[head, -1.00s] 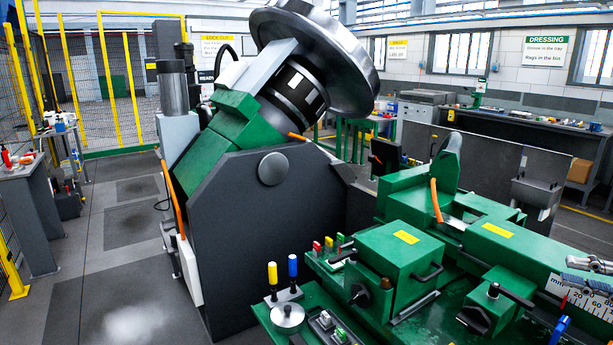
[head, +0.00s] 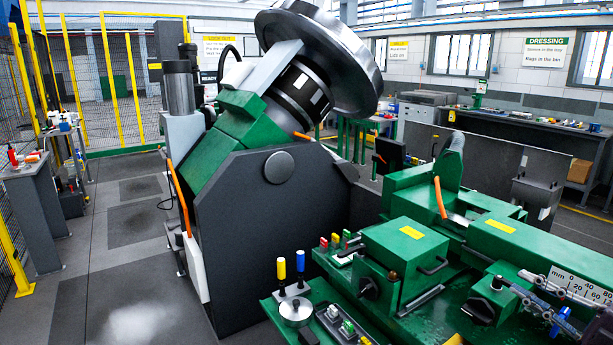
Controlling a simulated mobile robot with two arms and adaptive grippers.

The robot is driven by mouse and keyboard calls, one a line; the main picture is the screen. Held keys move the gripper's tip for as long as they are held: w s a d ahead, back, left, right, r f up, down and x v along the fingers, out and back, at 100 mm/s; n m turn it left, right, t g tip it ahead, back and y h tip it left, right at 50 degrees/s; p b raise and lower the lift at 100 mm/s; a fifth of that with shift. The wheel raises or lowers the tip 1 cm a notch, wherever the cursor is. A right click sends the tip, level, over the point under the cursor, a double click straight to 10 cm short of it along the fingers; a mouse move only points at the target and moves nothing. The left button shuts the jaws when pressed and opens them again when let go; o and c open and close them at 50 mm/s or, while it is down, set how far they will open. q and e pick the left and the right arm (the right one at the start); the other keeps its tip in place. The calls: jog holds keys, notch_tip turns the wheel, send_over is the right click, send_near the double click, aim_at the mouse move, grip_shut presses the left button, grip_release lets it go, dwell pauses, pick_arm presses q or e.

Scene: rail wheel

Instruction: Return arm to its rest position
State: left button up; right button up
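My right gripper (head: 528,287) comes in at the lower right edge of the head view, as grey linked fingers with a gap between them. It looks open, with nothing seen in it. It shows in front of the green machine's carriage, near a black lever and the white millimetre scale (head: 578,289). Whether it touches the machine cannot be told. Most of my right arm is out of the picture. My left gripper and arm are not in view.
The green lathe (head: 405,245) fills the lower right, with a large steel wheel (head: 325,55) tilted above its dark housing (head: 270,220). A control panel with yellow and blue levers (head: 291,275) stands at its front. A grey bench (head: 28,172) is left; the floor (head: 120,260) between is clear.

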jog(key=s+a+f+m+g+h, duration=0.1)
jog(key=s+a+f+m+h, duration=0.15)
jog(key=f+m+h, duration=0.4)
jog(key=s+a+f+m+g+h, duration=0.1)
jog(key=a+f+m+h, duration=0.2)
jog(key=f, duration=0.6)
jog(key=s+a+f+m+h, duration=0.2)
jog(key=f+m+h, duration=0.1)
jog(key=f+m, duration=0.4)
jog(key=s+a+f+m+g+y, duration=0.15)
jog(key=s+a+f+g, duration=0.3)
jog(key=s+a, duration=0.55)
jog(key=s+a+f+m+g, duration=0.2)
jog(key=s+a+f+g, duration=0.3)
jog(key=s, duration=0.9)
notch_tip(320, 180, down, 31)
jog(key=s+g+b, duration=0.2)
jog(key=b, duration=0.4)
pick_arm(q)
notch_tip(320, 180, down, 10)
jog(key=b, duration=0.4)
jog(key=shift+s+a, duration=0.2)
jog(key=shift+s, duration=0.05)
pick_arm(e)
jog(key=s+d+f+g, duration=0.1)
jog(key=s+d+f, duration=0.1)
jog(key=s+f, duration=1.5)
notch_tip(320, 180, down, 3)
jog(key=shift+d+f, duration=0.2)
